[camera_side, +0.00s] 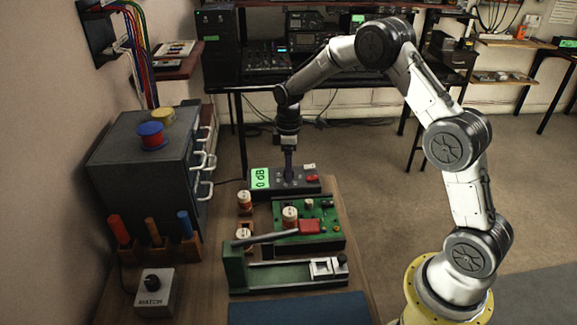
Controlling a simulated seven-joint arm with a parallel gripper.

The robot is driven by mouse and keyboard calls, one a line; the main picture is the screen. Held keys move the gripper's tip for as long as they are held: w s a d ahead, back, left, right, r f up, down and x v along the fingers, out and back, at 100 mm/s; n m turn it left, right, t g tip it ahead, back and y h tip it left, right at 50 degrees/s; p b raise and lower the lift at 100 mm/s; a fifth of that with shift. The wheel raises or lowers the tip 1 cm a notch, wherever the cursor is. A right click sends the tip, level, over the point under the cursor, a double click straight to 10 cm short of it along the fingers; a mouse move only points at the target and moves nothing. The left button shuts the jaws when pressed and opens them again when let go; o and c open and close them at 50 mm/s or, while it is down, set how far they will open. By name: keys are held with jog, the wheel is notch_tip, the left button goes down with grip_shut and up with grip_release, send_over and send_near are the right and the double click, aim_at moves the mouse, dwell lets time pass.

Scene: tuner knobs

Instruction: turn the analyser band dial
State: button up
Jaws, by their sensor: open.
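The analyser (312,186) is a dark box at the far end of the bench. Its green display (260,178) reads "0 dB", and it has a red button and a pale part at its right. My gripper (288,176) points down over the middle of its top face, small and dark in this view. The band dial is not clear here; it seems hidden at or behind my gripper's fingers. My gripper is open, and I cannot tell whether the fingers are around the dial or touching it.
A green circuit board (325,240) with copper coils and a red part lies nearer. A green fixture with a lever (236,268) stands in front of it. A grey box with a black knob (153,293) is at the lower left. A grey drawer cabinet (140,165) stands left.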

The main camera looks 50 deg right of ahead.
notch_tip(320, 180, up, 14)
dwell(0.6)
jog(key=shift+f, duration=0.1)
